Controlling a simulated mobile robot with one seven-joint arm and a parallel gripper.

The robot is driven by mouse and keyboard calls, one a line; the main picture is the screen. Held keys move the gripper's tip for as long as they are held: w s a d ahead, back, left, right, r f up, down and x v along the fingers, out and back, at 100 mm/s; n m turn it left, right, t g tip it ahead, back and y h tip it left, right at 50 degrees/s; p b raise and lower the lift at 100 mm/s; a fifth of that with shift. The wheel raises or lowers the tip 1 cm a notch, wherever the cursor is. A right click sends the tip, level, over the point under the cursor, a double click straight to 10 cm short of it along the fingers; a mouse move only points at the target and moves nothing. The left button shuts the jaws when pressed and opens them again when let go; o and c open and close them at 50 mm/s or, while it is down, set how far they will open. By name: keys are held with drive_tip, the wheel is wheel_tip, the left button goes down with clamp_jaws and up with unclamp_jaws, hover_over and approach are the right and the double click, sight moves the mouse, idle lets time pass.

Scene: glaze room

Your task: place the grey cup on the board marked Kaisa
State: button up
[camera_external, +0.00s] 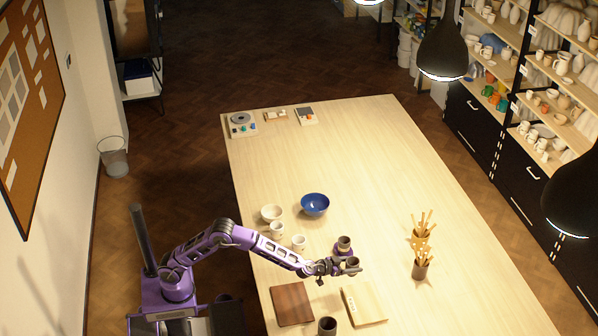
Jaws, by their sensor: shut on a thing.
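My gripper (345,268) is above the near part of the long table, shut on a small dark grey cup (352,262). The fingers partly hide this cup. A light wooden board (370,303) with a small white label on its left side lies just below the gripper in the picture. A dark brown wooden board (292,304) lies to its left. The writing on the label is too small to read, so I cannot tell which board is marked Kaisa. The held cup appears apart from both boards.
Another dark cup (344,243) shows just behind the gripper, and one more (327,326) stands at the front between the boards. White cups (277,230), a cream bowl (271,213) and a blue bowl (315,204) stand behind. A holder with sticks (421,268) is right. The table's far middle is clear.

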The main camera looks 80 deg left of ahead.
drive_tip(key=shift+w+d+f, duration=0.1)
drive_tip(key=shift+w+d, duration=0.2)
drive_tip(key=shift+d, duration=0.25)
drive_tip(key=shift+w+d+f, duration=0.1)
drive_tip(key=shift+w+d, duration=0.15)
drive_tip(key=shift+d, duration=0.3)
wheel_tip(320, 180, down, 4)
drive_tip(key=b, duration=0.3)
hover_over(353, 294)
drive_tip(key=shift+w+a+f, duration=0.1)
drive_tip(key=shift+w+f, duration=0.05)
drive_tip(key=shift+f, duration=1.3)
drive_tip(key=shift+w+f, duration=0.1)
drive_tip(key=shift+f, duration=1.3)
drive_tip(key=shift+f, duration=0.15)
drive_tip(key=o, duration=1.5)
drive_tip(key=shift+s+r, duration=0.2)
drive_tip(key=shift+r, duration=0.05)
drive_tip(key=v, duration=1.1)
drive_tip(key=shift+s+r, duration=0.1)
drive_tip(key=shift+s, duration=0.15)
